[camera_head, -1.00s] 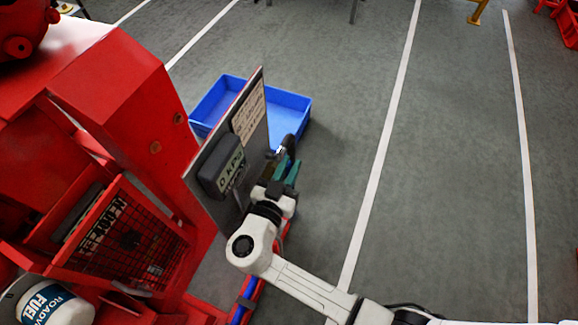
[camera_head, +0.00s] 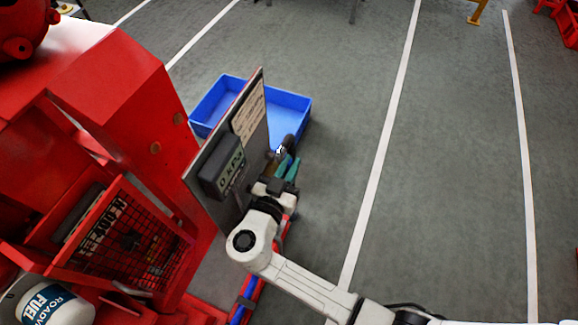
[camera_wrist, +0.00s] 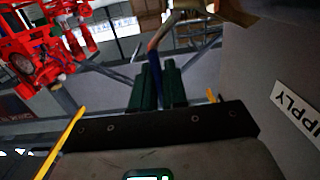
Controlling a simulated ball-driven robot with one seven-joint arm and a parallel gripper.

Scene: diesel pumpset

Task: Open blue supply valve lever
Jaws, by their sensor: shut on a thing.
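The blue supply valve lever (camera_wrist: 154,68) shows in the wrist view as a narrow blue bar between the green fingers of my gripper (camera_wrist: 158,84). My gripper is shut on it. The lever's upper part runs into a metal fitting beside the grey panel. In the head view my gripper (camera_head: 288,166) is at the right-hand face of the upright panel (camera_head: 222,165). There the lever is mostly hidden by the fingers. A "SUPPLY" label (camera_wrist: 300,112) is on the panel surface at the right of the wrist view.
A grey gauge box reading "0 kPa" (camera_head: 222,168) is on the panel. A blue tray (camera_head: 290,104) lies on the floor behind it. The red pumpset (camera_head: 120,90) fills the left, with a white fuel container (camera_head: 52,304).

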